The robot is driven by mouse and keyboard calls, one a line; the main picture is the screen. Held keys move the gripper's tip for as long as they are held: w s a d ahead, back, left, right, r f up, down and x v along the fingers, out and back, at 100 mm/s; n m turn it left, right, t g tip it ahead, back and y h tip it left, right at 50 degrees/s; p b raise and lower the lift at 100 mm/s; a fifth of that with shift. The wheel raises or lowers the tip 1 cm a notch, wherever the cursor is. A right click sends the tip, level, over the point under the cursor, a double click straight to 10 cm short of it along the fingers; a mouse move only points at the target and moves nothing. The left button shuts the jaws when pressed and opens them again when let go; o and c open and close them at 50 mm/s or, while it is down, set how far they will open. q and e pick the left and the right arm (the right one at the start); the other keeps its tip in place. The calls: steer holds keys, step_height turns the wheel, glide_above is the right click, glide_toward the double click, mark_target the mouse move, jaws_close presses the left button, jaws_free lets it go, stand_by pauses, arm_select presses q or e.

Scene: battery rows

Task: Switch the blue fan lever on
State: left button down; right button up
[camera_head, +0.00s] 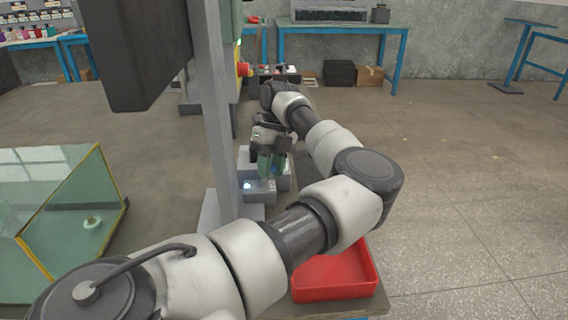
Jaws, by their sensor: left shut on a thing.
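My left gripper (271,172) points down over a small stepped grey box (262,190) beside a grey upright post. Its fingers are shut on a small blue piece, which looks like the blue fan lever (274,168); the fingers hide most of it. A blue-white light (247,186) glows on the box front. I cannot tell which way the lever is tilted. My right gripper is not in view.
A red tray (335,276) lies under my left arm at the table's front. A glass-walled case (62,215) stands at the left. A red knob (243,69) sits on a green-yellow cabinet behind the post. Open floor lies to the right.

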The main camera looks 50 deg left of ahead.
arm_select(q)
steer(key=shift+w+d, duration=0.1)
steer(key=shift+w, duration=0.05)
steer(key=c, duration=0.9)
jaws_free()
steer(key=shift+o, duration=0.2)
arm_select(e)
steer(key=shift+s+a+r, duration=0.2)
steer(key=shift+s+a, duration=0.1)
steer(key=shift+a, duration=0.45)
